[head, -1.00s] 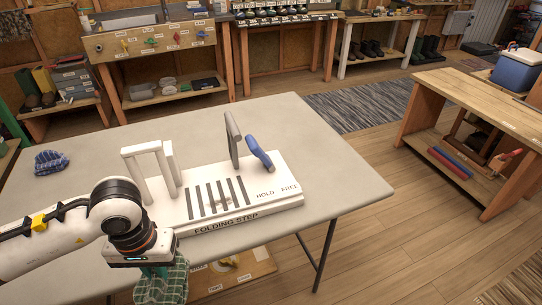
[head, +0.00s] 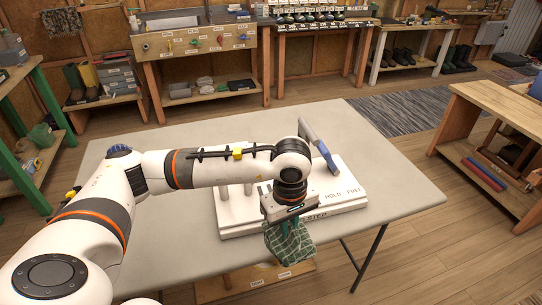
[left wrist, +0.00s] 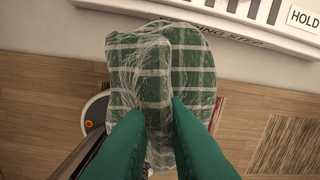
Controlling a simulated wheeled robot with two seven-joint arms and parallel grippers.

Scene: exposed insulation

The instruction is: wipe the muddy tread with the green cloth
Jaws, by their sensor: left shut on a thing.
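My left gripper (head: 281,226) is shut on the green plaid cloth (head: 290,244), which hangs crumpled below it. The cloth is in front of the folding step's front edge, apart from the tread. The white folding step (head: 345,195) lies on the table, with HOLD and FREE lettering and a blue-handled lever (head: 327,156). My arm hides most of its dark-striped tread, which shows partly in the left wrist view (left wrist: 250,8). I cannot make out mud.
The grey table (head: 395,170) is clear to the right of the step. A blue knitted item (head: 118,150) is partly hidden behind my arm. A wooden bench (head: 470,120) stands at the right, and a green shelf (head: 42,150) at the left.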

